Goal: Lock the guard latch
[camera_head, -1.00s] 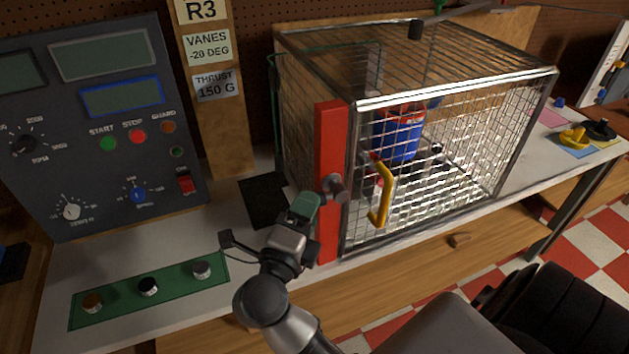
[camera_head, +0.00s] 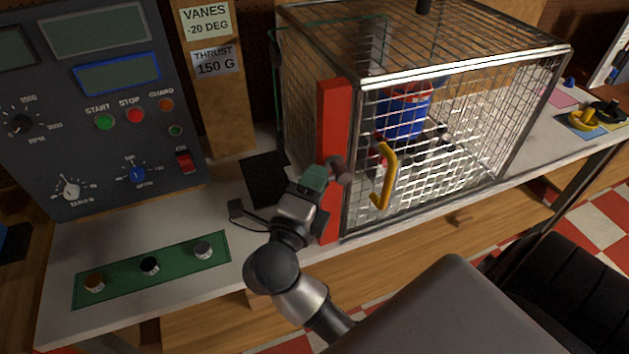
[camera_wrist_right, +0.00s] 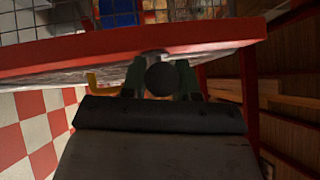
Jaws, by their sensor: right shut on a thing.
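The guard is a wire-mesh cage (camera_head: 470,130) with a metal frame. Its front mesh looks closed, with a yellow handle (camera_head: 384,178) on it. A red upright bar (camera_head: 332,120) stands at the cage's front left edge. A dark round latch knob (camera_head: 340,168) sits on the bar's front. My right gripper (camera_head: 325,180) is at the knob. In the right wrist view the dark knob (camera_wrist_right: 162,79) lies between the green fingers of my right gripper (camera_wrist_right: 162,84), which is shut on it. The fingers hide part of the latch. My left gripper is not in view.
A blue and red rotor duct (camera_head: 404,110) stands inside the cage. A grey control panel (camera_head: 100,130) is at the left. A green strip with several knobs (camera_head: 150,268) lies on the white bench (camera_head: 80,245) in front. Yellow and black parts (camera_head: 585,120) are at the far right.

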